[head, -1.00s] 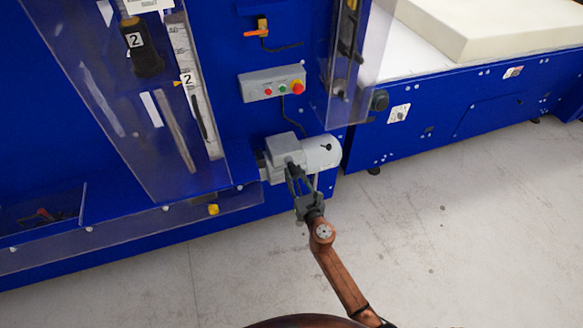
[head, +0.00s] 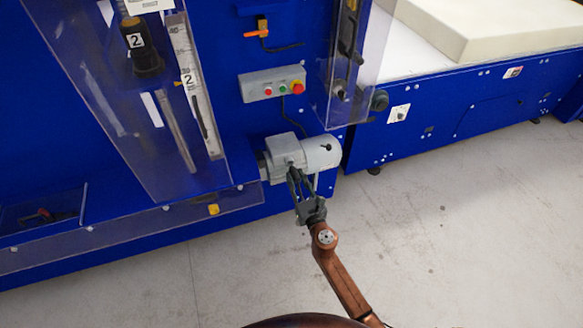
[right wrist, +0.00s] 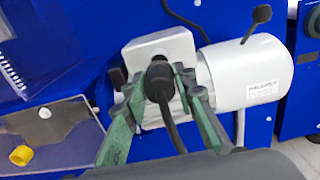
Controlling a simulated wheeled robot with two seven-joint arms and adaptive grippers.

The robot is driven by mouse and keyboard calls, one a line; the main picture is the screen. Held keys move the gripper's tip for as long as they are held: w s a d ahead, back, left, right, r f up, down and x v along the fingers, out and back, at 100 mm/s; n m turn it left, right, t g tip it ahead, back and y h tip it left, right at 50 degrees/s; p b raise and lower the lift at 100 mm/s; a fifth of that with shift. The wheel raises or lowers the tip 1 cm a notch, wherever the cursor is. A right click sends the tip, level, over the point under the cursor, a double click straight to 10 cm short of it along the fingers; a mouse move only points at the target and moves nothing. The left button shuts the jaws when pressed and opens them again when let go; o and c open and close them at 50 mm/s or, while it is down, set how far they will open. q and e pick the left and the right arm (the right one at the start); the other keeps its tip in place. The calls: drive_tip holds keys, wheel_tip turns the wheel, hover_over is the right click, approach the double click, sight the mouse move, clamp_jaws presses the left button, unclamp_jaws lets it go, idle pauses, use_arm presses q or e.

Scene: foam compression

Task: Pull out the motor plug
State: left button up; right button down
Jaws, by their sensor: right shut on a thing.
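The motor (head: 320,151) is a light grey cylinder with a grey terminal box (head: 281,145), mounted low on the blue machine. In the right wrist view the motor (right wrist: 245,72) and its box (right wrist: 150,47) fill the middle. The black motor plug (right wrist: 160,80) with its dark cable is at the face of the box. My right gripper (right wrist: 161,84) has its green fingers on both sides of the plug and is shut on it. It also shows in the head view (head: 293,173), below the box. Whether the plug is still seated is hidden. My left gripper is not in view.
A grey control box (head: 272,84) with red and green buttons is above the motor. Clear guards (head: 150,110) stand at the left. A cream foam block (head: 490,28) lies on the table at the right. The grey floor (head: 470,240) is clear.

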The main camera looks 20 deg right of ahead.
sight(298, 181)
drive_tip(key=shift+s, duration=2)
